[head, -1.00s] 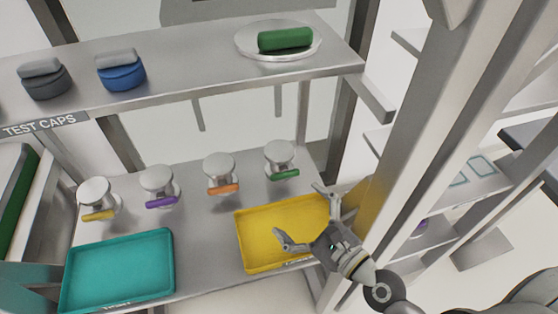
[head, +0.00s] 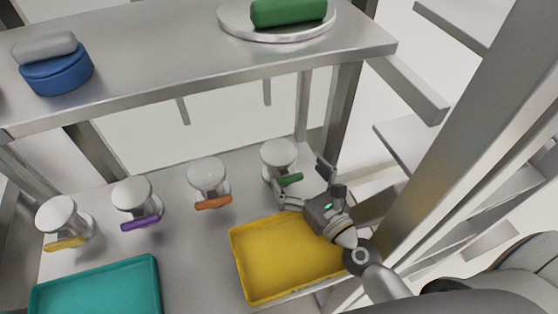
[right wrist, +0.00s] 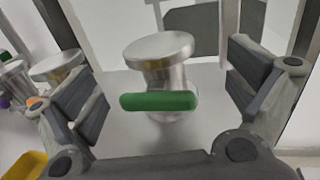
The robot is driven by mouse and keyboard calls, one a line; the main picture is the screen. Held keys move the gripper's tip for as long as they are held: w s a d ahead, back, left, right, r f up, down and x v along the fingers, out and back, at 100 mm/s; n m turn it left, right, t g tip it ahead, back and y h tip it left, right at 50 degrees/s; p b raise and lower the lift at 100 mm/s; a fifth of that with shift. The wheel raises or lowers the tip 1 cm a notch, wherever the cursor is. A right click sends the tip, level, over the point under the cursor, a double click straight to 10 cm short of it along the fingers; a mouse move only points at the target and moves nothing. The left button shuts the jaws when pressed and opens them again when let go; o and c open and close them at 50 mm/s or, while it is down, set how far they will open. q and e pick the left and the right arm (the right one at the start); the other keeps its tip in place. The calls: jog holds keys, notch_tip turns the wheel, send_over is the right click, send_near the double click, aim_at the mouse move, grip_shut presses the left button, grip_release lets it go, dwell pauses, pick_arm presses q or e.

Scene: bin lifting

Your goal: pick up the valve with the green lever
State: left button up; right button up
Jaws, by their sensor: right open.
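The valve with the green lever (head: 279,157) stands upright on the lower shelf, at the right end of a row of valves. In the right wrist view this valve (right wrist: 160,62) has a round silver top, and its green lever (right wrist: 159,101) faces the camera. My right gripper (head: 305,178) is open just in front of and to the right of it. In the right wrist view the fingers of my right gripper (right wrist: 165,95) stand on either side of the valve, apart from it. My left gripper is not in view.
Valves with orange (head: 210,182), purple (head: 135,203) and yellow (head: 64,222) levers stand to the left. A yellow tray (head: 285,262) lies under my right wrist, and a teal tray (head: 98,290) at front left. An upper shelf (head: 190,75) overhangs behind; a post stands right.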

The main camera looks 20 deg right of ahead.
aim_at(281, 154)
jog(key=shift+x, duration=1.1)
jog(key=shift+w+p, duration=0.2)
jog(key=shift+p, duration=0.1)
jog(key=shift+w+a, duration=0.1)
jog(key=shift+w, duration=0.1)
jog(key=p+x, duration=0.2)
jog(key=x, duration=0.2)
jog(key=shift+a+r, duration=0.15)
jog(key=shift+r, duration=0.05)
jog(key=shift+w+a+f, duration=0.1)
jog(key=shift+w, duration=0.3)
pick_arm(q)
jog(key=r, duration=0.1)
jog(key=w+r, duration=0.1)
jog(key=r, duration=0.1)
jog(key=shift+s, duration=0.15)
pick_arm(e)
jog(key=shift+s, duration=0.1)
